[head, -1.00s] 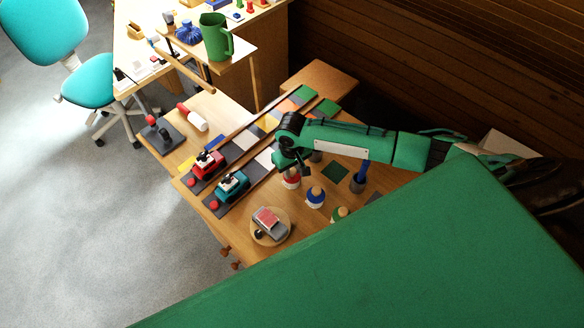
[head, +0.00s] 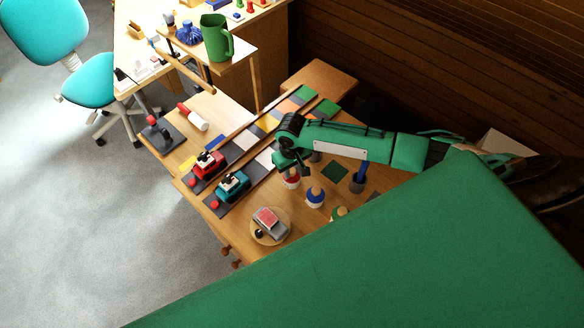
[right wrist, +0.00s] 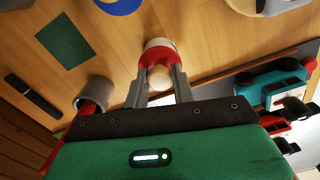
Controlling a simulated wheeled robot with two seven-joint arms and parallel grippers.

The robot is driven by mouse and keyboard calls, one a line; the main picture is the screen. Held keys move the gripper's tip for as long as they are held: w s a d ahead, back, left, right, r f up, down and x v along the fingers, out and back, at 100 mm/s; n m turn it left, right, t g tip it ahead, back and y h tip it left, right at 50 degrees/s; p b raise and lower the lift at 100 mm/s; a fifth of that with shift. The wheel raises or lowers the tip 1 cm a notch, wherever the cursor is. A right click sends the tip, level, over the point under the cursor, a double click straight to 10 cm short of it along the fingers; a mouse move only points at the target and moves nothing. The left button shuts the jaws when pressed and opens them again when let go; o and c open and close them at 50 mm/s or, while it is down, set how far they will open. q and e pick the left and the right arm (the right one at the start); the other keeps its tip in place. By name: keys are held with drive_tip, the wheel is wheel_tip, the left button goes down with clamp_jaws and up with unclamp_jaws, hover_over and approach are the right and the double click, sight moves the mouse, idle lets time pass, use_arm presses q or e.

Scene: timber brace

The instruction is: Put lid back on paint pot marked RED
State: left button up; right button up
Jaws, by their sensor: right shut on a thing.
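The paint pot with the red band (head: 291,182) stands on the wooden table, white below and red above. It also shows in the right wrist view (right wrist: 157,46). My right gripper (right wrist: 158,80) is shut on the pale round knob of the red lid (right wrist: 160,77), with one finger on each side. In the head view the right gripper (head: 290,164) is directly over this pot, and the arm partly hides it. The red lid is at the pot's top; I cannot tell whether it is fully seated or slightly raised. My left gripper is not in view.
A blue-topped pot (head: 315,198) and a green-topped pot (head: 339,213) stand nearby. A dark cup with a blue handle (head: 357,184) is to the right. A round wooden board (head: 283,234) lies in front.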

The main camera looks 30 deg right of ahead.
drive_tip(key=o, duration=1.5)
drive_tip(key=shift+r, duration=0.1)
drive_tip(key=shift+r+p, duration=3.45)
drive_tip(key=shift+p, duration=0.6)
clamp_jaws()
